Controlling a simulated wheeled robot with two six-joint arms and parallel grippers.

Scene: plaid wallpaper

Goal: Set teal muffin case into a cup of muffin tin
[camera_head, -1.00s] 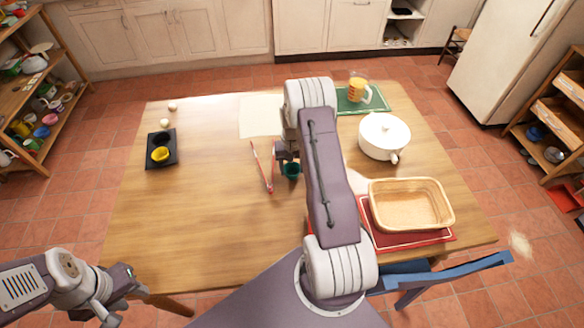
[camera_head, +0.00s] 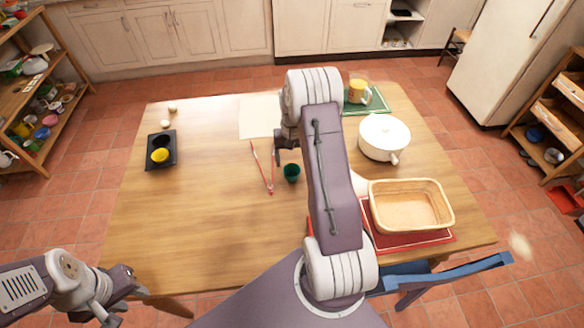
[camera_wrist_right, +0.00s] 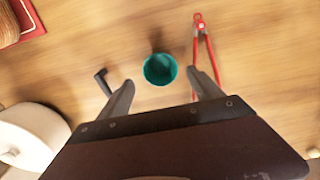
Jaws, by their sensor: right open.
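The teal muffin case (camera_head: 291,172) stands upright on the table, just right of the red tongs. In the right wrist view the case (camera_wrist_right: 160,69) lies beyond and between the spread fingertips, not held. My right gripper (camera_wrist_right: 158,85) is open and empty; in the head view it (camera_head: 284,158) is partly hidden by my arm and sits above and behind the case. The dark muffin tin (camera_head: 161,137) lies at the table's left, with a yellow case (camera_head: 160,155) in its front cup and the back cup empty. My left gripper (camera_head: 118,308) is at the lower left, away from the table's objects.
Red tongs (camera_head: 262,168) lie close left of the case. A white pot (camera_head: 384,137), a wicker basket (camera_head: 412,206) on a red mat, and a mug (camera_head: 358,91) on a green mat stand at right. The table's left front is clear.

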